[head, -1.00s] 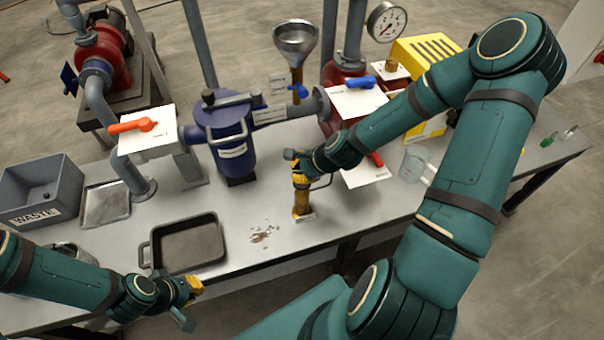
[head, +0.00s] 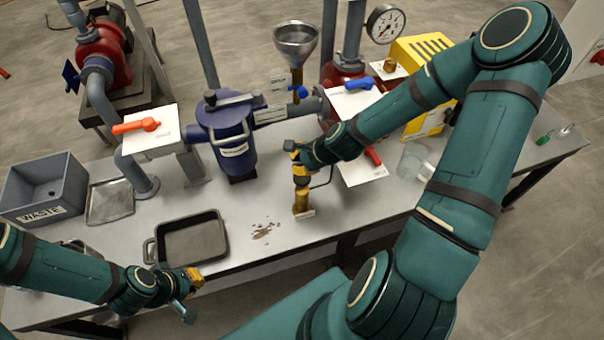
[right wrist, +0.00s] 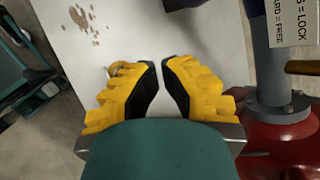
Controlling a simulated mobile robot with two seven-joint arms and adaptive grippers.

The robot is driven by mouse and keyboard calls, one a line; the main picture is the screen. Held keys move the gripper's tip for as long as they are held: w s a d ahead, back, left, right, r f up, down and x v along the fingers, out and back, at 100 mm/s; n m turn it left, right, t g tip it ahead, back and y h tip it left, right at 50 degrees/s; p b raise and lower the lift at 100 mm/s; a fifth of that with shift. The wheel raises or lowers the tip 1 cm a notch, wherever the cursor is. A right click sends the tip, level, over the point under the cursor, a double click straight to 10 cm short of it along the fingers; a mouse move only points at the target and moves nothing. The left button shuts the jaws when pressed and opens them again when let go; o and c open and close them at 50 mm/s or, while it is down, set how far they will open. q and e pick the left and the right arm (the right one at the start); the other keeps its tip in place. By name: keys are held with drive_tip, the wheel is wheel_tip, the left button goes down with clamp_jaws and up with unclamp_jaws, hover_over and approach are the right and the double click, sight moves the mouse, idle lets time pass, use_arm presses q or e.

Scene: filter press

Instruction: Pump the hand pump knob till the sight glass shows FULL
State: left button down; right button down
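The hand pump (head: 302,203) is a brass upright cylinder near the front edge of the bench. My right gripper (head: 301,164) is at its top, around where the knob would be. In the right wrist view the yellow fingers with black pads (right wrist: 162,85) stand close together with a narrow gap, and pale bench shows through it. A small brass part (right wrist: 128,69) shows beyond the left finger. The knob itself is hidden, so its hold is unclear. My left gripper (head: 188,294) hangs by the front edge, away from the pump. I cannot make out the sight glass or its reading.
A blue filter vessel (head: 232,150) stands behind the pump, with a funnel (head: 297,42) and gauge (head: 386,23) farther back. A black pan (head: 190,242), metal tray (head: 110,203) and waste bin (head: 45,190) lie left. A clear jug (head: 412,163) stands right. Brown spots mark the bench.

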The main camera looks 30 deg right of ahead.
drive_tip(key=shift+r+p, duration=1.65)
drive_tip(key=shift+r, duration=0.55)
drive_tip(key=shift+f, duration=0.1)
